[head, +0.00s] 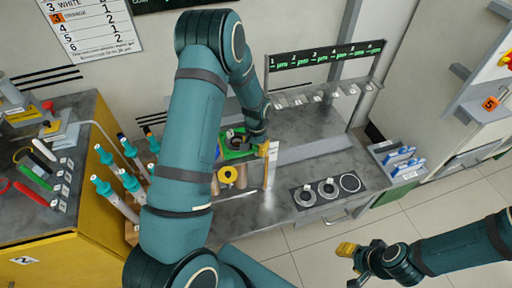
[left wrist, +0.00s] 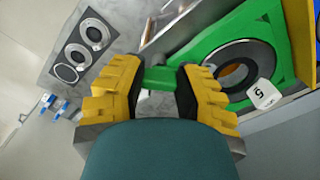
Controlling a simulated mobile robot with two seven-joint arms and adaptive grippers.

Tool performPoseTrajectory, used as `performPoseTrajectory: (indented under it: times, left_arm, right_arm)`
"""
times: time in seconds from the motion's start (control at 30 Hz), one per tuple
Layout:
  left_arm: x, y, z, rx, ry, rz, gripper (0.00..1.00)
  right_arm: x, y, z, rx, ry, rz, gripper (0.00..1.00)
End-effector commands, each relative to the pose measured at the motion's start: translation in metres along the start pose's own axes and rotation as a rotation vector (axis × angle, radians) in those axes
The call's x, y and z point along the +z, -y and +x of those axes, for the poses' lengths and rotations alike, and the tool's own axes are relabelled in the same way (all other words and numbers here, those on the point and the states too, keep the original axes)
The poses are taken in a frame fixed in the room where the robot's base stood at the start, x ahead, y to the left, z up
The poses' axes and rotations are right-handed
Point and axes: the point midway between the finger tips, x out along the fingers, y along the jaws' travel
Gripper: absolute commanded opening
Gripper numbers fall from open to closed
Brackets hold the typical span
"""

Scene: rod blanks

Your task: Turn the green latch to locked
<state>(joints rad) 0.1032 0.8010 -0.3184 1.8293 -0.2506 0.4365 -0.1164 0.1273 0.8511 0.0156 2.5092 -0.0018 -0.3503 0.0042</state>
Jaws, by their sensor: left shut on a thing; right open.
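The green latch (left wrist: 160,77) is a short green bar between the yellow fingertips of my left gripper (left wrist: 160,85) in the left wrist view. The gripper is shut on it. Beside it is a green plate (left wrist: 284,28) with a dark round opening ringed in orange and grey. In the head view the plate (head: 226,154) is partly hidden by my left arm, and my left gripper (head: 264,149) is at its right side. Whether the latch is at locked cannot be told. My right gripper (head: 352,262) is open and empty, over the floor at lower right.
A dark panel with several rings (head: 343,201) lies on the grey bench (head: 290,173). A numbered rack (head: 325,57) stands behind. Bottles with teal tops (head: 128,180) stand left of my left arm.

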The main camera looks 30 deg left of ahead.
Motion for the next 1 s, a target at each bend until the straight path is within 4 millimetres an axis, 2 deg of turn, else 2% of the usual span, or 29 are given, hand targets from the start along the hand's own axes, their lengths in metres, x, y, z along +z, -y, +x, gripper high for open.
performPoseTrajectory:
  times: [0.3, 0.33, 0.4, 0.77, 0.87, 1.0]
  left_arm:
    - [0.002, -0.001, 0.002, 0.001, 0.005, 0.003, 0.00]
    - [0.002, -0.001, 0.002, 0.001, 0.005, 0.003, 0.38]
    - [0.002, -0.001, 0.001, 0.001, 0.005, 0.003, 0.63]
    - [0.000, 0.000, -0.002, 0.000, 0.001, 0.001, 0.64]
    - [0.000, 0.000, -0.010, 0.000, 0.000, 0.002, 0.64]
    - [0.000, 0.000, -0.034, 0.000, -0.002, 0.001, 0.64]
  right_arm:
    - [0.000, 0.000, 0.000, 0.000, 0.000, 0.000, 0.47]
    - [0.000, 0.000, 0.000, 0.000, 0.000, 0.000, 0.47]
    - [0.000, 0.000, 0.000, 0.000, 0.000, 0.000, 0.47]
    - [0.000, 0.000, 0.000, 0.000, 0.000, 0.000, 0.47]
    - [0.000, 0.000, 0.000, 0.000, 0.000, 0.000, 0.47]
    - [0.000, 0.000, 0.000, 0.000, 0.000, 0.000, 0.47]
